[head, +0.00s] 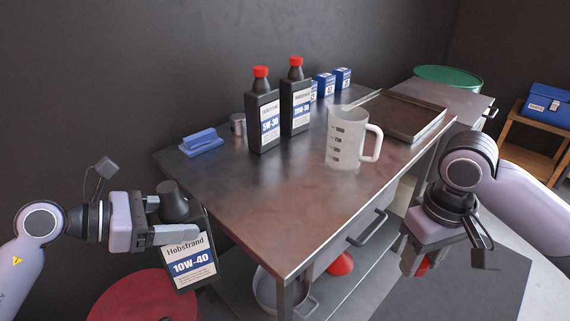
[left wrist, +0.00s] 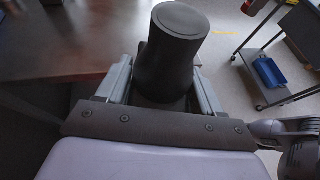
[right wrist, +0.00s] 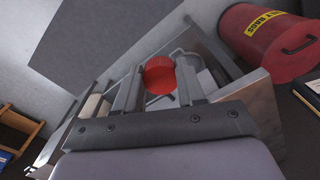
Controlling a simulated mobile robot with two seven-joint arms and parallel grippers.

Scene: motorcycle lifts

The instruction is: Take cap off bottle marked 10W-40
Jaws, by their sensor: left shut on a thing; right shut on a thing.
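The dark bottle marked 10W-40 (head: 193,263) is held off the table, in front of its left side, roughly upright with a slight tilt. My left gripper (head: 172,222) is shut on it just below the neck. Its black neck (head: 174,200) shows no red cap, and the bare neck also shows in the left wrist view (left wrist: 178,35). My right gripper (head: 421,258) is shut on a red cap (head: 423,267), to the right of the table and well apart from the bottle. The red cap sits between the fingers in the right wrist view (right wrist: 159,74).
On the metal table (head: 235,205) stand the red-capped 5W-30 bottle (head: 263,115), another red-capped bottle (head: 295,100), a clear measuring jug (head: 345,145) and a tray (head: 405,112). A red drum (head: 140,298) stands below the held bottle. The table's front area is clear.

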